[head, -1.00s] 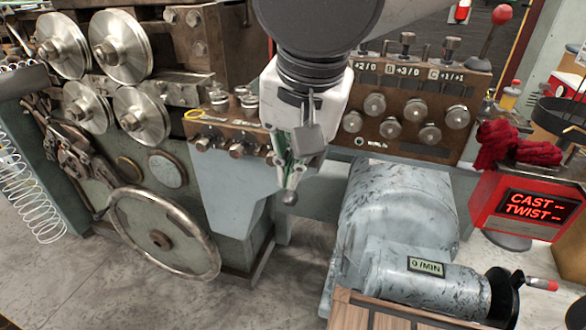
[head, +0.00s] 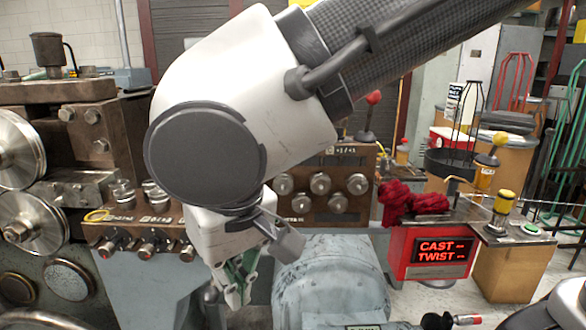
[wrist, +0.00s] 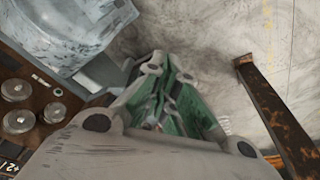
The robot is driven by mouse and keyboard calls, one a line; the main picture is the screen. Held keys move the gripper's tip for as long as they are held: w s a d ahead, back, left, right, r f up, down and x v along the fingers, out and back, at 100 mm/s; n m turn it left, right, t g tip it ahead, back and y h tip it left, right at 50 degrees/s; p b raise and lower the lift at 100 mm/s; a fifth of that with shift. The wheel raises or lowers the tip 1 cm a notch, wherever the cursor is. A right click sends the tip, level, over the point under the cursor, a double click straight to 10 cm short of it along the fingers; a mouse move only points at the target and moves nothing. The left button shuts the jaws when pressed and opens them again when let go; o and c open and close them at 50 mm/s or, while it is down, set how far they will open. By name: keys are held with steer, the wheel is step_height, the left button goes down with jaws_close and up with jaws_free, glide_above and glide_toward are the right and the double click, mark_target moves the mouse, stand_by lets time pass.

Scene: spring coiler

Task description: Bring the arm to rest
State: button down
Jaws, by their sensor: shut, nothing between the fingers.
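My gripper (head: 238,290) hangs below my white wrist joint in the head view, in front of the coiler and left of the grey motor housing (head: 335,275). It points down, and its fingers are together with nothing between them. In the wrist view the green-lined fingers (wrist: 165,118) also meet and are empty. Below them is bare concrete floor (wrist: 215,50). My arm crosses the upper middle of the head view and hides part of the machine.
A red CAST/TWIST display (head: 430,250) and a dark red cloth (head: 410,203) are to the right. A rusty bar (wrist: 275,110) shows in the wrist view.

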steer(key=w+d, duration=0.6)
steer(key=d, duration=0.6)
steer(key=w+d, duration=0.6)
steer(key=d, duration=0.6)
steer(key=s+d+r+m+t+h, duration=0.1)
steer(key=d+m, duration=0.7)
steer(key=d, duration=1.2)
steer(key=shift+s+d+r+t, duration=0.2)
steer(key=shift+s+r+t, duration=0.25)
steer(key=shift+s+t, duration=0.35)
